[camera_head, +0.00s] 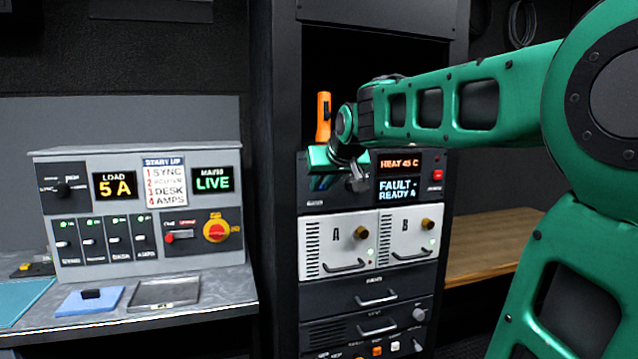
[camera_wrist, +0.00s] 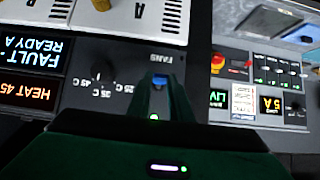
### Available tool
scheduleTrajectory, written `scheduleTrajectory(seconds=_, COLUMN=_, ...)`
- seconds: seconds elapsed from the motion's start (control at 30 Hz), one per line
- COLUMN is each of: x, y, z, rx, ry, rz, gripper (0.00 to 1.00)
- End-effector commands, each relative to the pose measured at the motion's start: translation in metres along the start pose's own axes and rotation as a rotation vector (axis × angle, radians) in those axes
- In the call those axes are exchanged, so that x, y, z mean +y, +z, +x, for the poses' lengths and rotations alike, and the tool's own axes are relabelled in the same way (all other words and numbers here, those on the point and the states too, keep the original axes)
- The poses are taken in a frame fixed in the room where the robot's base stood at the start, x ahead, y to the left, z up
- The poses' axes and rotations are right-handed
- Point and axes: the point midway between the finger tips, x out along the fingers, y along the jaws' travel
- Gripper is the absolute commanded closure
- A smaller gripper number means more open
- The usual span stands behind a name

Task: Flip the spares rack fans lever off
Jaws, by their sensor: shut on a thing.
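The spares rack (camera_head: 365,255) stands in the middle of the head view. Its dark top panel (camera_head: 322,201) carries the fans lever, which is mostly hidden by my gripper (camera_head: 325,182). In the wrist view, which is upside down, the FANS label (camera_wrist: 155,58) sits just past my gripper (camera_wrist: 160,84). The fingers are shut on the fans lever (camera_wrist: 160,79), of which only a small blue tip shows between them. A green light (camera_wrist: 153,117) shows beside the fingers. The lever's exact position is hard to tell.
Beside the lever are a temperature dial (camera_wrist: 100,76) and displays reading HEAT 45 C (camera_head: 400,163) and FAULT READY A (camera_head: 398,190). An orange torch-like object (camera_head: 323,116) stands above the panel. White modules A (camera_head: 337,246) and B (camera_head: 406,238) sit below. A control console (camera_head: 150,210) stands left.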

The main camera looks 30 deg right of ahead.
Motion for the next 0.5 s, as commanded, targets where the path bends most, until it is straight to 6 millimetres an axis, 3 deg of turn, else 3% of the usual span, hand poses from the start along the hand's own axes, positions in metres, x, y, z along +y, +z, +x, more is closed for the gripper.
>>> scheduleTrajectory(seconds=0.5, x=-0.0016, y=0.0098, z=0.0049, rx=0.128, ry=-0.003, rz=-0.002, gripper=1.0)
